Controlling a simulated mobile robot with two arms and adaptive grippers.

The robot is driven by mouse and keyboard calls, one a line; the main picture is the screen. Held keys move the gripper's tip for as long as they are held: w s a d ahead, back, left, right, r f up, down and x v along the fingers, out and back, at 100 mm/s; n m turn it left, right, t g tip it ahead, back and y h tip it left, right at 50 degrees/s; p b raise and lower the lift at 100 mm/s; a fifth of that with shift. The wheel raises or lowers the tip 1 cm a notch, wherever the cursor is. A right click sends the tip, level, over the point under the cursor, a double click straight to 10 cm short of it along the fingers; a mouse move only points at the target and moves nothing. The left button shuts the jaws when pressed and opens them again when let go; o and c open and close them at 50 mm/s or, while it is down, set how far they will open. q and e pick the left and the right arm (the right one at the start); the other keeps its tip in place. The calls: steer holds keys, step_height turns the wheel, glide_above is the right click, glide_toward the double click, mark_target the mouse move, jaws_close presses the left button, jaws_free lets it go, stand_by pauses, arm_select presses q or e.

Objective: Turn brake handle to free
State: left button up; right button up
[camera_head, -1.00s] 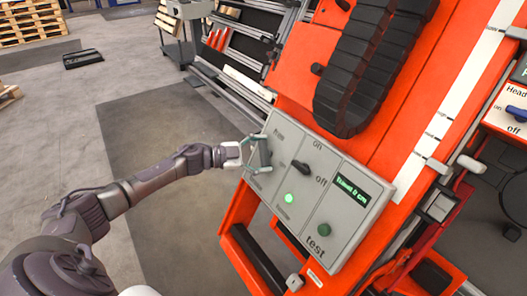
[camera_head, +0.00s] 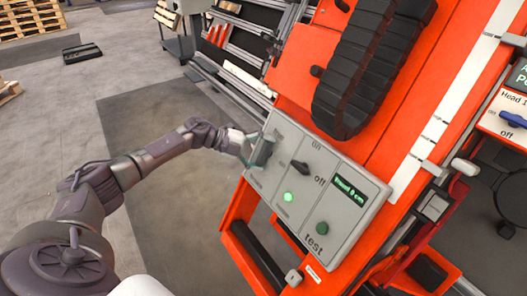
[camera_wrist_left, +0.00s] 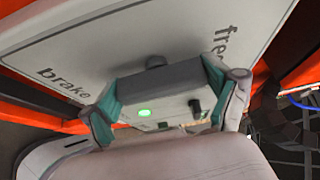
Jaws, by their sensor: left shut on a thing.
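The brake handle (camera_head: 264,151) is a grey bar on the left section of the light grey control panel (camera_head: 345,220). My left gripper (camera_head: 254,150) reaches it from the left and is shut on it. In the left wrist view the grey handle (camera_wrist_left: 160,82) lies between the teal finger pads of my left gripper (camera_wrist_left: 160,103). The panel behind it reads "brake" at left and "free" at right. I cannot tell which word the handle points to. My right gripper is not in view.
The panel also has a black on/off switch (camera_head: 299,167), a lit green lamp (camera_head: 289,197), a green test button (camera_head: 322,228) and a small display (camera_head: 350,188). The orange machine frame (camera_head: 290,70) and a black cable chain (camera_head: 365,70) rise behind. Open floor lies left.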

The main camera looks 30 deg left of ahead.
arm_select(q)
steer(key=shift+f+m, duration=0.1)
steer(key=shift+m, duration=0.2)
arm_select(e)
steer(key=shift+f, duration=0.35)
arm_select(q)
steer(key=o, duration=0.9)
steer(key=v, duration=1.2)
